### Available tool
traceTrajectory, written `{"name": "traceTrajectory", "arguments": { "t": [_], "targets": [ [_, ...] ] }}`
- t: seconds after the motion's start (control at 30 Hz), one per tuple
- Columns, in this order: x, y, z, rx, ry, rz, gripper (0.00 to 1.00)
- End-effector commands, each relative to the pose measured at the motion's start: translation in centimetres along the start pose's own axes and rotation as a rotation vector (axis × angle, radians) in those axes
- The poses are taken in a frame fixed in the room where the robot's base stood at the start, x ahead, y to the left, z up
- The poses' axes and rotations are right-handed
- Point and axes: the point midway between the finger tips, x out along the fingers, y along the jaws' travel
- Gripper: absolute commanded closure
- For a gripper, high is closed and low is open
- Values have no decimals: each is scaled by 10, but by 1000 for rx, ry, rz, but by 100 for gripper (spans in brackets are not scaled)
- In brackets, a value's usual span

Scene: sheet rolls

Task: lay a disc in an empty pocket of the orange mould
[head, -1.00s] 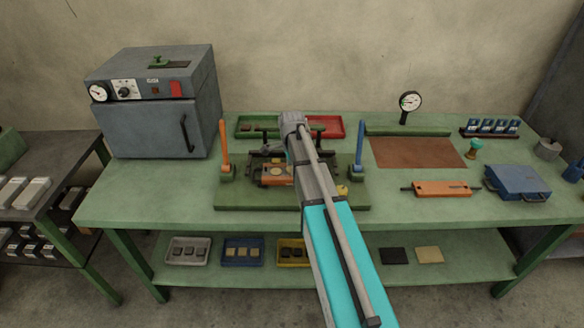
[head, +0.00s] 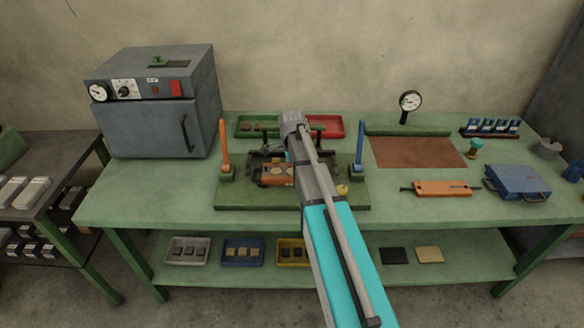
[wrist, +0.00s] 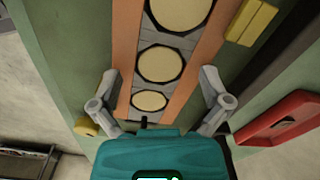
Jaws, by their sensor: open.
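An orange mould (head: 277,181) lies on the green base between the two upright handles, left of my wrist in the head view. The wrist view looks down on this mould (wrist: 126,62), with cream round faces in dark-edged pockets along its grey middle: a near one (wrist: 149,101), a middle one (wrist: 160,64) and a far one cut by the frame edge. I cannot tell for sure whether each is a disc. My gripper (wrist: 158,82) is open and empty, its grey fingers spread on either side of the mould's near end. My arm hides part of the mould in the head view.
An orange handle (head: 224,145) and a blue handle (head: 359,145) stand at either side. A red tray (head: 329,124) and a green tray (head: 245,126) lie behind. A second orange mould (head: 442,189) lies at right, near a blue case (head: 518,183).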

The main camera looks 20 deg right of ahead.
Motion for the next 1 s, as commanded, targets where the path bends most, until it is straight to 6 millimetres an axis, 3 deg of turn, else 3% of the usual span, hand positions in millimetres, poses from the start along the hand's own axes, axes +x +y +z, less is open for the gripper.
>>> {"name": "traceTrajectory", "arguments": {
  "t": [0.57, 1.0],
  "targets": [
    [-3, 0, 0, 0, 0, 0, 2],
    [-32, 0, 0, 0, 0, 0, 2]
  ]
}}
